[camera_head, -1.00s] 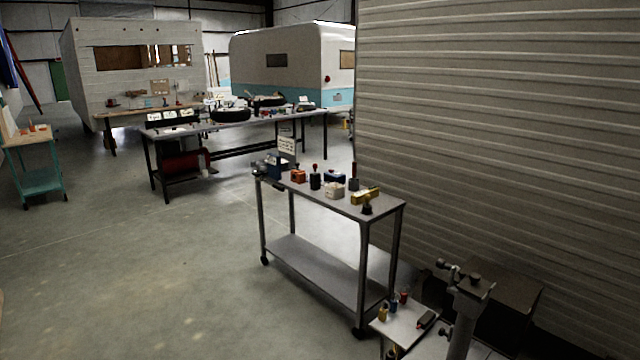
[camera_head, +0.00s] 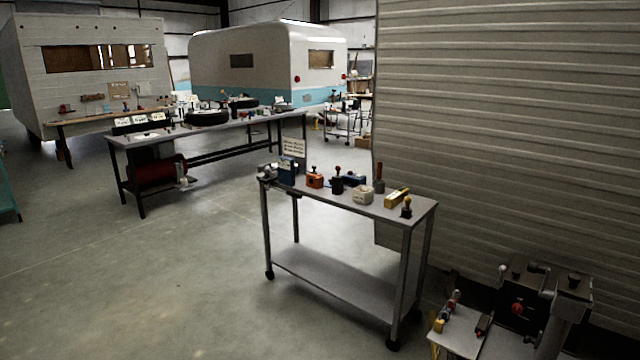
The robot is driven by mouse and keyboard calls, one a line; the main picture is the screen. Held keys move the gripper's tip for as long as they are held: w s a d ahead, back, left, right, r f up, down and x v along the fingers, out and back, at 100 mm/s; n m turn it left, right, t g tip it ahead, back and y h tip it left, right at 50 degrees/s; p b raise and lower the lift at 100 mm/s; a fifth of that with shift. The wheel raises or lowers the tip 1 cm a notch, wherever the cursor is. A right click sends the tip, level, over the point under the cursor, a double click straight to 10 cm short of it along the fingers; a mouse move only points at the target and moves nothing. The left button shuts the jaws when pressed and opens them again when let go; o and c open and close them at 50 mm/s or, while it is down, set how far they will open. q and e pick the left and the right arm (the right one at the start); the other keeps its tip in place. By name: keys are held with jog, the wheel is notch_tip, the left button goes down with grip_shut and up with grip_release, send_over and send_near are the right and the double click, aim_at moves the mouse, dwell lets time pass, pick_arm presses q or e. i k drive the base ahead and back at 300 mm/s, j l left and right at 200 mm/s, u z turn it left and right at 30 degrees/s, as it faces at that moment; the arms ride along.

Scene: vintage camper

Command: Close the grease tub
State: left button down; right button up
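I cannot pick out the grease tub for certain. A small cream-white container (camera_head: 363,194) stands on the top of the grey metal cart (camera_head: 412,211), but at this size I cannot tell whether it is the tub or whether it has a lid on. Neither of my grippers shows in the head view.
A ribbed wall (camera_head: 500,130) fills the right. Open floor (camera_head: 170,280) lies left of the cart.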

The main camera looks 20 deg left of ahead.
aim_at(362, 194)
jog(key=j, duration=0.65)
jog(key=i+j, duration=0.15)
jog(key=j, duration=1.15)
jog(key=i+j, duration=0.4)
jog(key=i+l+u, duration=0.45)
jog(key=i+l, duration=0.4)
